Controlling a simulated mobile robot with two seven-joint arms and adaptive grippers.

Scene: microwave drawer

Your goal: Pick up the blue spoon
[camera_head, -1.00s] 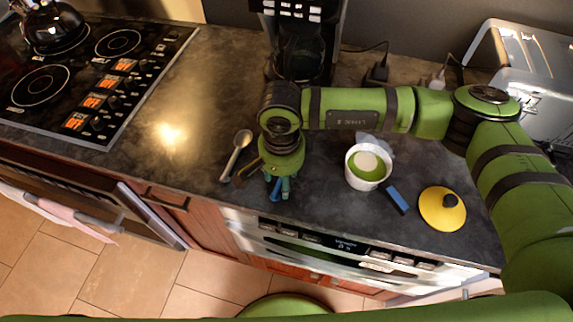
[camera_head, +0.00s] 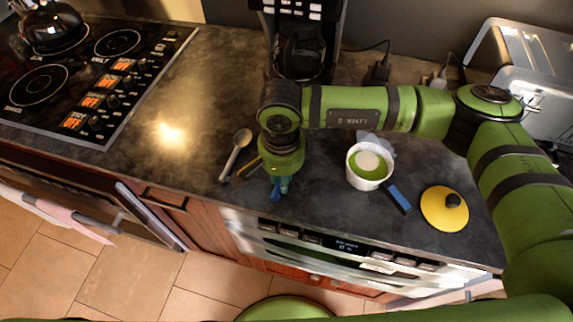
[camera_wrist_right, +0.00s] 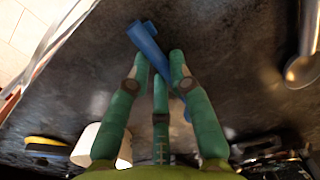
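The blue spoon (camera_wrist_right: 146,38) shows in the right wrist view as a slanted blue piece, running between the green fingers of my right gripper (camera_wrist_right: 160,70). Its lower part is partly hidden behind the right-hand finger. The fingertips are drawn in on both sides of it, and the gripper appears shut on it. In the head view, the right gripper (camera_head: 281,184) points down over the counter near its front edge, with a bit of blue at the fingertips. My left gripper is not in view.
A metal spoon (camera_head: 236,152) lies left of the right gripper, with a thin yellowish stick (camera_head: 249,165) beside it. A coffee maker (camera_head: 299,45) stands behind.

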